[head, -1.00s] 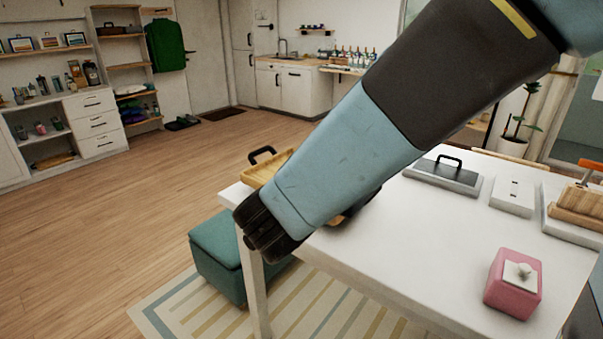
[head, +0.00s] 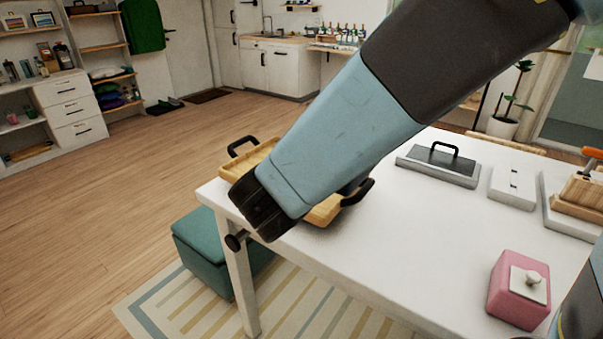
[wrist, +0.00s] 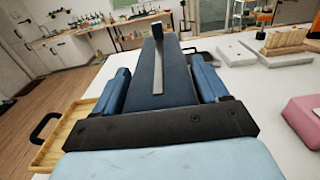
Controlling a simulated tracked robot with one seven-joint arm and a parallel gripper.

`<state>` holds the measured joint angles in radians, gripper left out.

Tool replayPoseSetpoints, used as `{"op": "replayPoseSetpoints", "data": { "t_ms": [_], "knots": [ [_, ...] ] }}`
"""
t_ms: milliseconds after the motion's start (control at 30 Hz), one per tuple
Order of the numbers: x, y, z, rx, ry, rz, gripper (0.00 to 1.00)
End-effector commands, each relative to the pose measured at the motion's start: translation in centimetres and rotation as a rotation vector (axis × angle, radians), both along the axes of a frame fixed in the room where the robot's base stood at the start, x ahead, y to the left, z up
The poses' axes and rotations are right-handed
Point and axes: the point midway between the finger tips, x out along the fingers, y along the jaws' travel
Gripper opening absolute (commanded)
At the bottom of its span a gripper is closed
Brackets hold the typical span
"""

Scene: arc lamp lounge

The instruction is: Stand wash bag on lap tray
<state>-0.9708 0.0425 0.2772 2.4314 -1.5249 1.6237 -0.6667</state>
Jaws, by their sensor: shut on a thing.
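The lap tray (head: 325,212) is a shallow wooden tray with black handles at its two ends, lying on the white table near its left corner. My forearm hides its middle in the head view. Its left end also shows in the wrist view (wrist: 72,125). My gripper (wrist: 160,72) is shut on the wash bag (wrist: 145,92), a dark navy block with a grey strip along its top, between the two blue fingers. The bag is over the tray area. Its underside is hidden, so I cannot tell whether it touches the tray. The head view hides the gripper's fingers.
A teal ottoman (head: 205,255) stands beside the table's left end.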

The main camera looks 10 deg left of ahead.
Motion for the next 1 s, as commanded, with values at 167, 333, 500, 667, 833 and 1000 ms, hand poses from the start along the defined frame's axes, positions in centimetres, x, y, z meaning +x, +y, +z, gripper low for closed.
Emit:
{"op": "replayPoseSetpoints", "data": {
  "t_ms": [167,333,500,667,833,1000],
  "knots": [
    [1.8,1.6,-1.2,-0.003,0.001,-0.001,0.28],
    [4.0,3.4,-2.4,-0.002,0.001,-0.001,0.28],
    [6.3,5.3,-3.7,-0.002,0.001,0.0,0.28],
    [7.7,6.6,-5.7,-0.004,0.002,0.001,0.28],
    [9.1,7.6,-7.7,-0.003,0.001,0.0,0.28],
    [9.9,8.3,-8.9,-0.001,-0.001,0.001,0.28]
  ]
}}
